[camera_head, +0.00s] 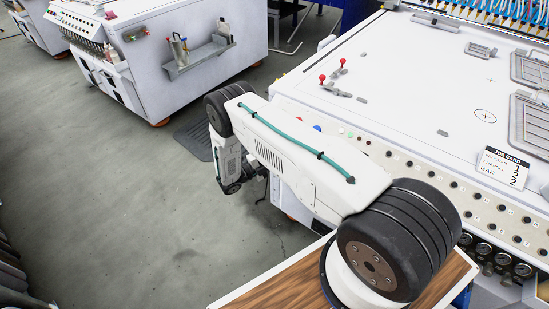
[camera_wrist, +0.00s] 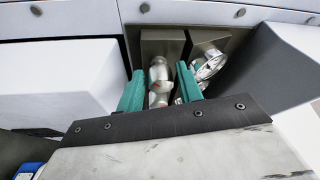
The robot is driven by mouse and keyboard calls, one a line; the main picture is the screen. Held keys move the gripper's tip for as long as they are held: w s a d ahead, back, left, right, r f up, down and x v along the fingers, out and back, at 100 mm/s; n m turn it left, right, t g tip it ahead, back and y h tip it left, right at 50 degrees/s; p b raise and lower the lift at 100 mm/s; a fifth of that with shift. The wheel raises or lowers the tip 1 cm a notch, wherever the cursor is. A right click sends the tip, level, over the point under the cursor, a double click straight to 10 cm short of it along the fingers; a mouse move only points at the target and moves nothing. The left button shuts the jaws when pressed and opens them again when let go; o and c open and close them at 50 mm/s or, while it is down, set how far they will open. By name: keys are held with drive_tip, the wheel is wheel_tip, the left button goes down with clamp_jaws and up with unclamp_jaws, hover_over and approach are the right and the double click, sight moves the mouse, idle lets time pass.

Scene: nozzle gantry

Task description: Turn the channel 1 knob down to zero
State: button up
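In the wrist view my gripper (camera_wrist: 160,69) shows two teal fingers standing apart. A pale metal fitting with a small red mark (camera_wrist: 158,85) shows between them, with gaps at both sides. I cannot tell whether the fitting is the channel 1 knob; no channel label is readable here. In the head view a row of gauges (camera_head: 503,258) with small knobs below runs along the machine's front at lower right. My arm hides part of that front, and the fingers cannot be made out there.
The white machine (camera_head: 405,85) has a front panel with several buttons. A wooden surface (camera_head: 290,292) lies below my arm. Another white machine (camera_head: 155,50) stands behind open grey floor (camera_head: 140,200).

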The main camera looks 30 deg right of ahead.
drive_tip(key=a, duration=0.7)
drive_tip(key=shift+a+f, duration=0.35)
drive_tip(key=shift+f, duration=0.05)
drive_tip(key=shift+s, duration=0.1)
